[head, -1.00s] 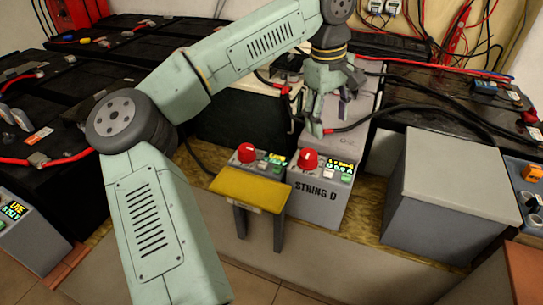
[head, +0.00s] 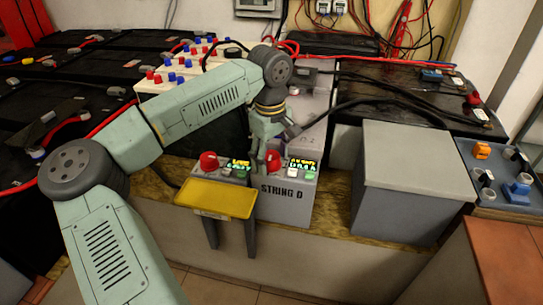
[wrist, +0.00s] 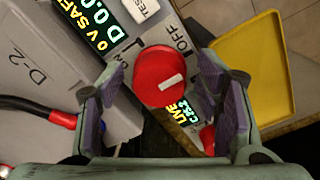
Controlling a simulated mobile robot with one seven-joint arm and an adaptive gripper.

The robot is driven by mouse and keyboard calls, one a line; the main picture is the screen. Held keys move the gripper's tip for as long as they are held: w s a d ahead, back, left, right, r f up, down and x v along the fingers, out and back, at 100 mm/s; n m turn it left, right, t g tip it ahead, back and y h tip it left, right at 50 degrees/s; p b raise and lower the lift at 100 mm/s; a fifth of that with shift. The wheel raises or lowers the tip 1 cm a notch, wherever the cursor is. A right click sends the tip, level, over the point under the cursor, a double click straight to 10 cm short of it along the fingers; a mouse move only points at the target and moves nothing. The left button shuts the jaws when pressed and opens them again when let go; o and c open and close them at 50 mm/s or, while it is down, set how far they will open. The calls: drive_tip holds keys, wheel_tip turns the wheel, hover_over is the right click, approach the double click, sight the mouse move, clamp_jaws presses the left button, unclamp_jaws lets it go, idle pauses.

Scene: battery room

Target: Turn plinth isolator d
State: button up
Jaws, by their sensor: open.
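The string D plinth (head: 285,207) is a grey box lettered "STRING D" with a red knob (head: 273,160) on its sloped top. In the wrist view the red isolator knob (wrist: 150,68) has a white bar mark and sits between my fingers. "OFF" is printed beside it. The display (wrist: 95,22) reads "0 V SAFE" and "D 0.0". My gripper (head: 266,140) is open just above the knob, with a finger on either side; I cannot tell whether they touch it. In the wrist view my gripper (wrist: 160,100) frames the knob.
A second red knob (head: 209,161) with a "LIVE" display is close on the left. A yellow-topped stand (head: 215,197) is in front. A grey box (head: 410,190) stands at right. Black cables cross behind my gripper. Batteries (head: 60,110) fill the left.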

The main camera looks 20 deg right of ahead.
drive_tip(key=shift+c, duration=0.4)
drive_tip(key=c, duration=1.1)
